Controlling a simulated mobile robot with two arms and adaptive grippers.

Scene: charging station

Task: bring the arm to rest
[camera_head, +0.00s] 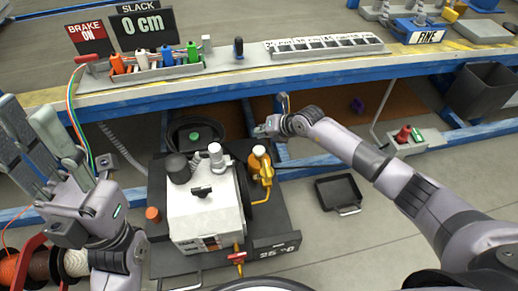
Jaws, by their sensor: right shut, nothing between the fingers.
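My right arm reaches in from the right, and its gripper (268,128) is shut and empty, at the front edge of the workbench (225,88), above and behind the machine. The bench edge and a small upright piece are close to it, and I cannot tell whether it touches them. My left gripper (28,122) is at the far left with its long grey fingers extended and spread, empty. It hangs in front of the left end of the bench, near some coloured wires.
A white-topped machine (205,215) on a dark base stands between my arms. A black tray (338,192) lies on the floor to its right. A box with a red knob (403,135) and a grey bin (482,92) are farther right. Cable spools (40,265) are lower left.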

